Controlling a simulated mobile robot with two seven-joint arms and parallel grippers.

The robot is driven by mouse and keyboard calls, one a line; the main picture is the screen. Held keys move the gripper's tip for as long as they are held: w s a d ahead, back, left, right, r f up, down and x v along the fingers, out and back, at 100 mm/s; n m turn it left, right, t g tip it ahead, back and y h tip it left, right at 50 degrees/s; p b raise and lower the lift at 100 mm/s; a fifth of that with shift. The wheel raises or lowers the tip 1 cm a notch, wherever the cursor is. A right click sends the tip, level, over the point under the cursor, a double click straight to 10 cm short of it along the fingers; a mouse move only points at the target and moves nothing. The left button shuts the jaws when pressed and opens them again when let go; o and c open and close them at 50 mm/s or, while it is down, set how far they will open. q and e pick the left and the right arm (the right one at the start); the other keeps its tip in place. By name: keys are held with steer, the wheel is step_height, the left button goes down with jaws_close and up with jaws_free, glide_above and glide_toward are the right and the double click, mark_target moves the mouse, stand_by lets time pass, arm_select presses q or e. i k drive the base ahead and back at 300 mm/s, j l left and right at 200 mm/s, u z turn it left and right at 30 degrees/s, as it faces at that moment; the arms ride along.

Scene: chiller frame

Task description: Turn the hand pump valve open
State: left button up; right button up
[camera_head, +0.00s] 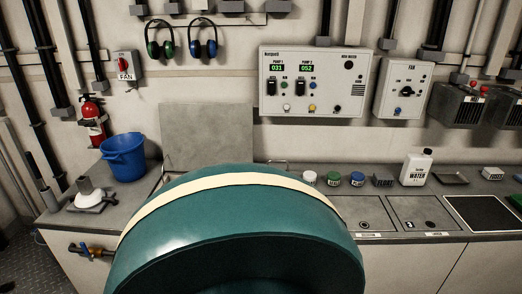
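A small valve with a blue handle (86,251) sits on a brass-coloured pipe at the lower left, on the front of the grey counter. Its blue handle appears to lie at an angle to the pipe, but it is too small to tell whether the valve is open or shut. A white and dark fitting on a plate (90,192), possibly the hand pump, stands on the counter above the valve. Neither of my grippers is in view.
A large teal rounded body with a cream band (235,225) fills the lower middle and hides part of the counter. A blue bucket (124,160) stands on the counter near the valve. A fire extinguisher (92,120) hangs behind. Dark floor (25,255) shows at left.

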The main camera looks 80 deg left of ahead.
mark_target(83, 246)
steer(key=u, duration=4.1)
steer(key=i+j, duration=0.2)
steer(key=j, duration=0.15)
steer(key=i+j+z, duration=0.15)
steer(key=j, duration=0.25)
steer(key=i+j, duration=0.2)
steer(key=j, duration=0.15)
steer(key=i+j+z, duration=0.1)
steer(key=j, duration=0.3)
steer(key=i+j+z, duration=0.1)
steer(key=j, duration=0.3)
steer(key=i+j+z, duration=0.1)
steer(key=i+j, duration=0.75)
